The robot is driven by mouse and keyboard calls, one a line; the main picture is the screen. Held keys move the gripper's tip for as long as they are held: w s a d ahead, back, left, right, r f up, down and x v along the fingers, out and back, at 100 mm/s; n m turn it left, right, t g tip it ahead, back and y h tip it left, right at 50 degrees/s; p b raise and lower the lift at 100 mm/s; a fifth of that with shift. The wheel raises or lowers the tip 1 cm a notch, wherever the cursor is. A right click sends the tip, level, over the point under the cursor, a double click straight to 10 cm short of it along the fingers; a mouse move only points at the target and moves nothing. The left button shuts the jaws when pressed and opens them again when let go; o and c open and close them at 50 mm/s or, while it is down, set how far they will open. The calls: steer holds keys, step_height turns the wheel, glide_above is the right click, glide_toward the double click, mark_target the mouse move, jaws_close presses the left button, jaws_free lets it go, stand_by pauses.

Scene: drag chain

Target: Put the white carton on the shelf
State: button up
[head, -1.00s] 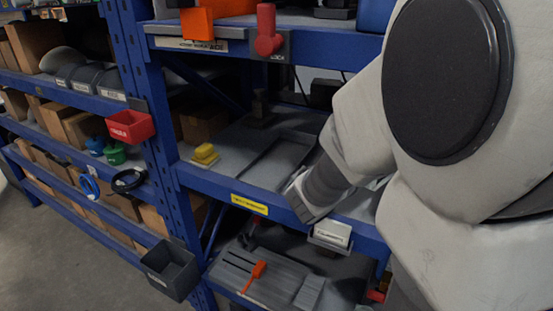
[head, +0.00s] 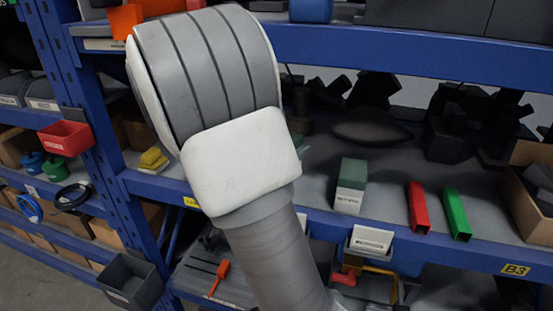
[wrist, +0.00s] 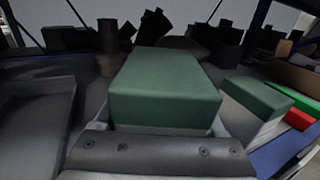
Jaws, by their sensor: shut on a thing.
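In the wrist view, my gripper (wrist: 160,147) is shut on a carton with a green top and white lower sides (wrist: 165,90). This white carton is level with the shelf area; I cannot tell whether it touches the shelf. A similar green-and-white carton (wrist: 257,101) stands just to its right. In the head view that second carton (head: 350,186) stands upright on the blue-edged shelf (head: 400,228). My arm hides the held carton and the gripper there.
A red bar (head: 418,207) and a green bar (head: 456,214) lie right of the standing carton, then a cardboard box (head: 530,195). Dark parts (head: 445,135) fill the back. A grey tray (wrist: 35,125) lies left of the held carton. A blue upper shelf beam (head: 400,42) runs above.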

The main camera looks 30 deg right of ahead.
steer(key=shift+w+a+f, duration=0.2)
steer(key=shift+w+f, duration=0.15)
steer(key=shift+f, duration=1.9)
steer(key=shift+f, duration=0.1)
steer(key=shift+f, duration=0.15)
steer(key=o, duration=1.6)
steer(key=shift+c, duration=0.2)
